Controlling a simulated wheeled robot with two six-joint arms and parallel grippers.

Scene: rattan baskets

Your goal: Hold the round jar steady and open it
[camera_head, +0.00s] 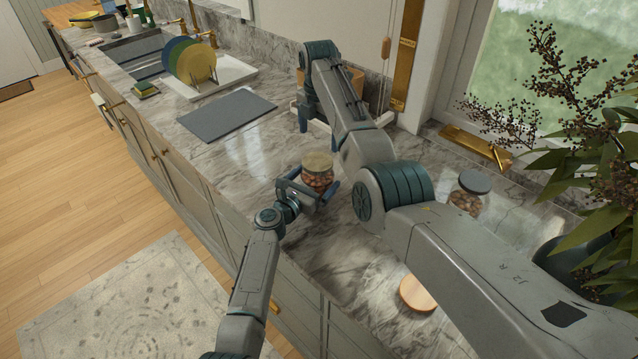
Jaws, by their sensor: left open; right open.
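The round jar (317,181) stands upright on the marble counter, with brown contents and a pale gold lid (317,161) on top. My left gripper (313,186) is open, low at the jar, with its fingers on either side of it. Whether they touch the glass I cannot tell. My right gripper (306,115) is above and behind the jar in the picture, pointing down, open and apart from the lid. Part of it is hidden by my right arm.
A second jar (465,202) with a grey lid stands right, near the window. A round wooden piece (417,295) lies on the counter (340,255) under my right arm. A grey board (226,114) and a plate rack (210,78) are further left. A leafy plant (590,190) crowds the right.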

